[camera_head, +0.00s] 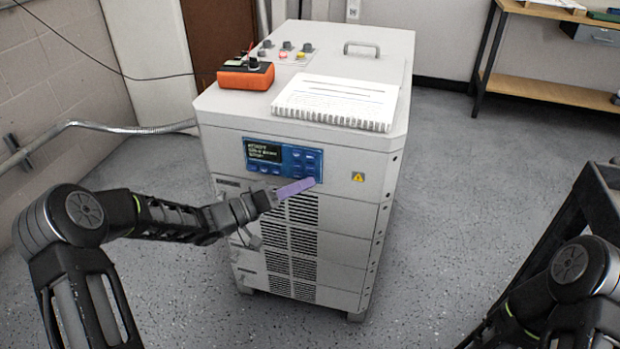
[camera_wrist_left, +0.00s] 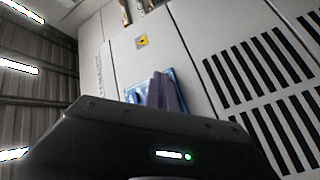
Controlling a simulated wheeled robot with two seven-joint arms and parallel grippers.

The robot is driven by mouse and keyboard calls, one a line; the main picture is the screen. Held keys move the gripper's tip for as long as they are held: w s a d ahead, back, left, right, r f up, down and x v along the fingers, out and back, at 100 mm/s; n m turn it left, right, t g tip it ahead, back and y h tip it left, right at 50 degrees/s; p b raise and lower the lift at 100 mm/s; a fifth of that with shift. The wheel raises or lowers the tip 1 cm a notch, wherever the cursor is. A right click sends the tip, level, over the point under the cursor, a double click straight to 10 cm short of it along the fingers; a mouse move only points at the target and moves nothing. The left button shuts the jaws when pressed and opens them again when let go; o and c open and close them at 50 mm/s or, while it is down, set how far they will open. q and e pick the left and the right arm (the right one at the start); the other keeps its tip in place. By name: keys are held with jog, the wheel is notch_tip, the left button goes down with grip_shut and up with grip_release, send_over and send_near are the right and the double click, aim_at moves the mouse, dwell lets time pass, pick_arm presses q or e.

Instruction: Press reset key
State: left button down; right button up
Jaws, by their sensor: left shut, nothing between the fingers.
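The reset key is on the blue control panel (camera_head: 282,158) on the front of the grey cabinet; I cannot read which key it is. The panel has a dark lit display on its left and several small keys. My left gripper (camera_head: 312,182) has purple fingers, shut and empty, with the tips at the panel's lower right corner. I cannot tell whether they touch it. In the left wrist view the shut fingers (camera_wrist_left: 166,92) stand in front of the blue panel (camera_wrist_left: 136,94) and hide part of it. My right gripper is out of view; only my right arm shows.
The grey cabinet (camera_head: 330,230) has vent slots and a yellow warning label (camera_head: 358,177). On top lie a spiral notebook (camera_head: 335,103), an orange meter (camera_head: 246,75), several knobs and a handle (camera_head: 361,45). A wooden workbench (camera_head: 555,90) stands at the back right.

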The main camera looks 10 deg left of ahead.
pick_arm(q)
jog(key=shift+s, duration=0.1)
jog(key=shift+s+p, duration=0.4)
jog(key=shift+s, duration=0.3)
jog(key=shift+s, duration=0.15)
jog(key=s+p, duration=0.1)
jog(key=s, duration=0.3)
jog(key=shift+s+a+p, duration=0.2)
jog(key=shift+s+p, duration=0.15)
jog(key=shift+p, duration=0.05)
dwell(0.8)
